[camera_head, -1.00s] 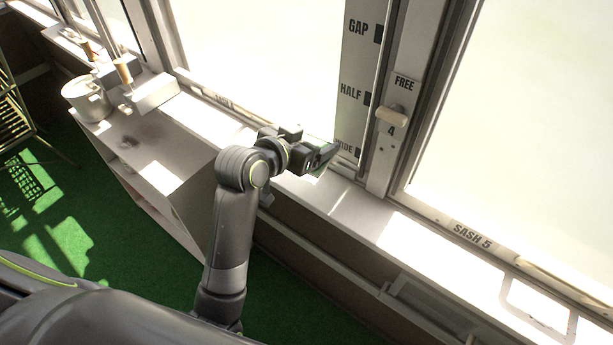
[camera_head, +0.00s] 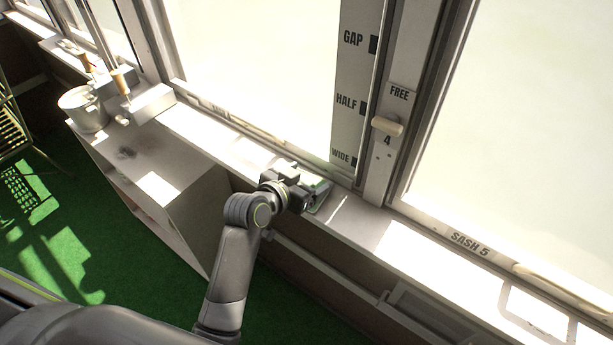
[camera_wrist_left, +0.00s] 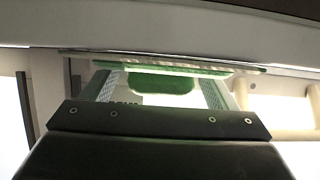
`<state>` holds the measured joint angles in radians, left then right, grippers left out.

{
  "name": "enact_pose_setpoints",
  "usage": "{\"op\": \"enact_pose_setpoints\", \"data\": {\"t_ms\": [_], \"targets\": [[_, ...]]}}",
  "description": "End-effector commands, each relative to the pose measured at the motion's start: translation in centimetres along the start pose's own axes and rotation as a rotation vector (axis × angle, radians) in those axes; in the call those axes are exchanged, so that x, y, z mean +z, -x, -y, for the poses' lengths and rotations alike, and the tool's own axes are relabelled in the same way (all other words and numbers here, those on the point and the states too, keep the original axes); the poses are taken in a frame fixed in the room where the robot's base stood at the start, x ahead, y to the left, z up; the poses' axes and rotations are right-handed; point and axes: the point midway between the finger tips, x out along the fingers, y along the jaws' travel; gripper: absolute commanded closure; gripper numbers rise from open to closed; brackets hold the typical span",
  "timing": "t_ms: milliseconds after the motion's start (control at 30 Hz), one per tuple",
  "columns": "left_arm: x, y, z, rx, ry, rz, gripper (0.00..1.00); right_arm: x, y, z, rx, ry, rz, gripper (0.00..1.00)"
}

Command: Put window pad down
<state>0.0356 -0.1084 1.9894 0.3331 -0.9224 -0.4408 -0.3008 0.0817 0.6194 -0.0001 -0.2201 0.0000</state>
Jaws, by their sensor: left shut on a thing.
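The window pad (camera_head: 321,194) shows as a small grey-and-green edge at my left gripper in the head view. In the left wrist view the pad (camera_wrist_left: 163,83) has a green block between the fingers and a wide, thin pale plate with a green edge beyond it. My left gripper (camera_head: 310,197) is shut on the pad, low at the window sill (camera_head: 365,230), below the "WIDE" mark. Whether the pad touches the sill I cannot tell. The gripper hides part of the pad. My right gripper is not in view.
A latch knob (camera_head: 387,126) marked "FREE" and "4" sits on the post to the right. A low cabinet (camera_head: 158,158) stands at left, with a metal pot (camera_head: 84,110) and wooden-handled tools at its back. The sill to the right is largely clear.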

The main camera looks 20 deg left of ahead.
Motion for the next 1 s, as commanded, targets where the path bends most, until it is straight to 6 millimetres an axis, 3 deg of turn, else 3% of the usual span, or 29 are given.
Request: {"op": "enact_pose_setpoints", "data": {"t_ms": [33, 67, 200, 600, 1000], "targets": [[0.2, -0.1, 0.0, 0.000, 0.000, 0.001, 0.41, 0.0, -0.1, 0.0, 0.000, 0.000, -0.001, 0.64], [0.2, -0.1, 0.0, 0.000, 0.000, 0.001, 0.17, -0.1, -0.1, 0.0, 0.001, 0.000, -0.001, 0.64], [0.2, -0.1, 0.0, 0.000, 0.000, 0.001, 0.00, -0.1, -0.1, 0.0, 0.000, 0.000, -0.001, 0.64], [0.6, -0.2, 0.0, 0.000, -0.001, -0.001, 0.00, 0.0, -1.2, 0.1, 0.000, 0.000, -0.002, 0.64], [0.5, 6.9, -0.2, -0.002, -0.002, 0.001, 0.00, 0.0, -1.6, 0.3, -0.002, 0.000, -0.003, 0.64]]}}
